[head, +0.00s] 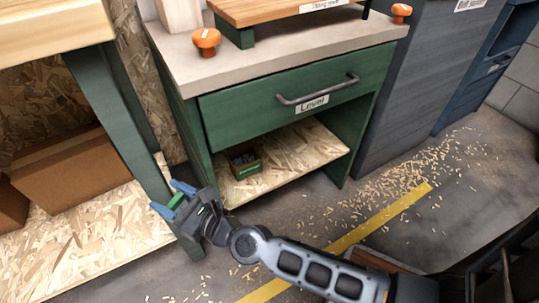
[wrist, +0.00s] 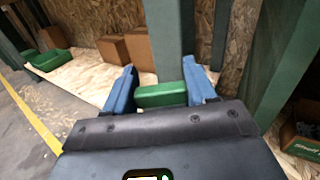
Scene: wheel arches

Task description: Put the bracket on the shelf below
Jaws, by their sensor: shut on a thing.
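The bracket, seen only as a small green piece (head: 176,201), is between the blue fingers of my gripper (head: 172,197). In the wrist view the green piece (wrist: 162,95) shows between both fingers (wrist: 162,92); its full shape is hidden. My gripper is shut on it, in front of the green table leg and left of the cabinet's lower shelf.
A small green box (head: 243,161) with grey contents stands at the shelf's left. A green post (head: 120,130) is close to my gripper. A cardboard box (head: 75,175) sits on the left bench's lower board (head: 100,235). Wood chips litter the floor at right.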

